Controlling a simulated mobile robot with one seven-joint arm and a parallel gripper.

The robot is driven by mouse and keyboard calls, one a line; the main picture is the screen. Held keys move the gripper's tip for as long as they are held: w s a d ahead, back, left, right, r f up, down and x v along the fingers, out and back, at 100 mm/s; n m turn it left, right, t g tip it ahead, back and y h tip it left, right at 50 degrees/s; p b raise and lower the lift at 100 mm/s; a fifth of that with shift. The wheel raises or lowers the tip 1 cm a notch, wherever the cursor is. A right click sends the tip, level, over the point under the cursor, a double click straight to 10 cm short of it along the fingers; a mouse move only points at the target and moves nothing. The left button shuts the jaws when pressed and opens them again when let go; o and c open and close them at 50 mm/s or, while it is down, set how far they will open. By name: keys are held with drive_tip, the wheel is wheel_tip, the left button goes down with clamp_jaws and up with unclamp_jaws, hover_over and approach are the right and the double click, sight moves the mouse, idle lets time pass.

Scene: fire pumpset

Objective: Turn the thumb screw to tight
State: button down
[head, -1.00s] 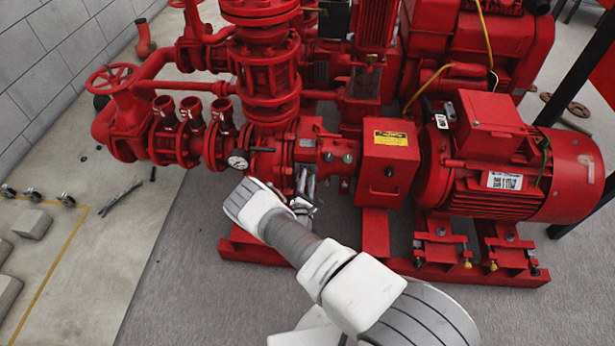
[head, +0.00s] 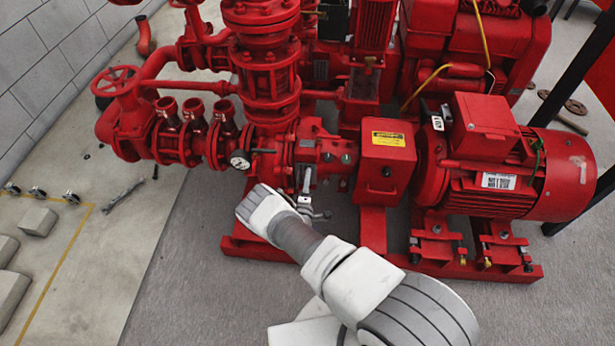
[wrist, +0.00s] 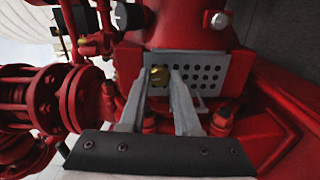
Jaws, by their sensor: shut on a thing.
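The thumb screw shows in the wrist view as a small brass-coloured head (wrist: 159,76) in front of a grey perforated plate (wrist: 208,72). My gripper (wrist: 164,80) has one finger on each side of it and is shut on it. The fingers hide part of the screw, and its marking or angle cannot be read. In the head view my gripper (head: 307,183) is at the pump's front, below the red shaft housing. The screw is too small or hidden to make out there.
A red guard box (head: 388,160) and motor (head: 500,165) stand right of my gripper. A pressure gauge (head: 240,160) and valve pipes are to its left. The red base frame (head: 455,268) runs below. Grey floor (head: 190,290) is free in front.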

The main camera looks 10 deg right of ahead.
drive_tip(key=shift+m+p, duration=0.3)
drive_tip(key=shift+m, duration=0.8)
drive_tip(key=c, duration=0.9)
unclamp_jaws()
drive_tip(key=shift+s, duration=0.1)
drive_tip(key=p+v, duration=0.3)
drive_tip(key=v, duration=1.4)
drive_tip(key=shift+s, duration=0.15)
